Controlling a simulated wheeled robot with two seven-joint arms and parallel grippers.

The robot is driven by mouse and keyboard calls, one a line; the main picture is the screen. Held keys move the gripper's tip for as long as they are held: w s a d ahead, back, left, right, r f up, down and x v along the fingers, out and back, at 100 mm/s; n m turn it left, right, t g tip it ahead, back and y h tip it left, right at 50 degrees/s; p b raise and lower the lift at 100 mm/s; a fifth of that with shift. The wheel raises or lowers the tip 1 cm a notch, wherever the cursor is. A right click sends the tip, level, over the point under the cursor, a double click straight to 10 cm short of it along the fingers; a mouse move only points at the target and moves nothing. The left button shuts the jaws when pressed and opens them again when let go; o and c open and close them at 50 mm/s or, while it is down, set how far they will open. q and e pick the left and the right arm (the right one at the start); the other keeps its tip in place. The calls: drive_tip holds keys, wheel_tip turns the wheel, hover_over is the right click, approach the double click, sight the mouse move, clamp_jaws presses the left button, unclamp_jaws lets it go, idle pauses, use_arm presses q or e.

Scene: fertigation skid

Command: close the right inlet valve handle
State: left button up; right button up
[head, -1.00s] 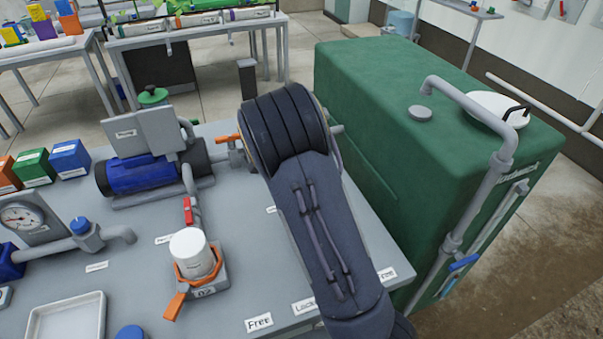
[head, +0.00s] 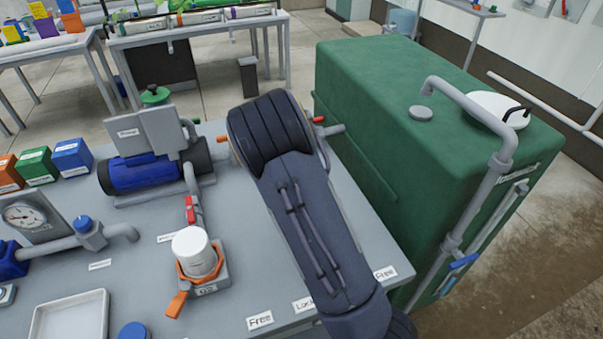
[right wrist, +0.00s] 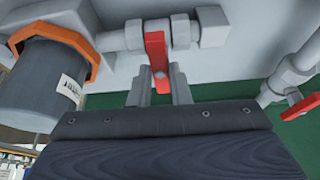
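In the right wrist view a red valve handle (right wrist: 157,55) hangs across a grey pipe, with its free end between the two fingers of my right gripper (right wrist: 160,88). The fingers stand a little apart on either side of it; I cannot tell whether they press on it. A second red handle (right wrist: 300,106) is farther right. In the head view my right forearm hides the gripper and most of the valves; a red handle end (head: 318,119) shows just right of it and an orange piece (head: 223,138) left of it. My left gripper is out of view.
A blue pump (head: 140,173) and a white-capped filter with an orange collar (head: 198,262) stand left of my arm on the grey bench. A large green tank (head: 400,130) stands close on the right. A dark cylinder (right wrist: 50,85) is at the left in the wrist view.

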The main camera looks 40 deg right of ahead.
drive_tip(key=o, duration=0.4)
drive_tip(key=v, duration=0.7)
drive_tip(key=shift+w+a+r, duration=0.1)
drive_tip(key=shift+a+r, duration=0.1)
drive_tip(key=shift+r, duration=0.15)
